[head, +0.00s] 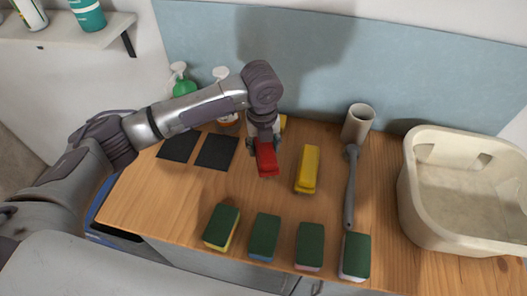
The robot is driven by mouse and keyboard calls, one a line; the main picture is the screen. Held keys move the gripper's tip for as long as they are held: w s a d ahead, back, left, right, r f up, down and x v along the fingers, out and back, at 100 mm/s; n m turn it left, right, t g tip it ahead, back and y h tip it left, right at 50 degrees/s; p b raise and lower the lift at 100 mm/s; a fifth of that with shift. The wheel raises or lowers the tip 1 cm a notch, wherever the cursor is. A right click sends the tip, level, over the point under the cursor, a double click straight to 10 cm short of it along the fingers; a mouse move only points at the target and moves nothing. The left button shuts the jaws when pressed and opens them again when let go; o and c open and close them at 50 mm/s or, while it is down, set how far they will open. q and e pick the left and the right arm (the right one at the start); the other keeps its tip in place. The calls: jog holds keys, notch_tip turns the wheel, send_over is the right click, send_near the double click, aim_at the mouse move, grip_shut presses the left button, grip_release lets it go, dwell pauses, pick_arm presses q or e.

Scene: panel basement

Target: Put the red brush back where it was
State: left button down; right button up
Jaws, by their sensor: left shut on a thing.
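The red brush (266,158) is in my left gripper (265,142), over the middle of the wooden counter. The gripper comes down from above and is shut on it. Whether the brush touches the counter is hard to tell. A yellow brush (307,170) lies just to its right, apart from it. Two dark square mats (216,151) and (179,146) lie to the left of the gripper, bare. Another yellow thing (283,123) shows partly behind the gripper, mostly hidden. My right gripper is not in view.
Several green-topped sponges (264,237) line the counter's front edge. A grey long-handled tool (350,190) lies right of the yellow brush, near a beige cup (358,122). A cream basin (460,190) stands at the right. Spray bottles (182,80) stand at the back left.

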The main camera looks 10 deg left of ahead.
aim_at(264, 154)
pick_arm(q)
notch_tip(264, 154, down, 4)
jog(key=shift+r+p, duration=0.25)
jog(key=shift+p, duration=0.2)
jog(key=shift+f, duration=0.2)
jog(key=shift+c, duration=2.1)
grip_release()
jog(key=shift+r, duration=0.1)
jog(key=r, duration=0.4)
jog(key=r+b, duration=0.1)
jog(key=r, duration=0.3)
jog(key=r+b, duration=0.1)
jog(key=r, duration=0.2)
jog(key=shift+s+r, duration=0.3)
jog(key=shift+r, duration=0.1)
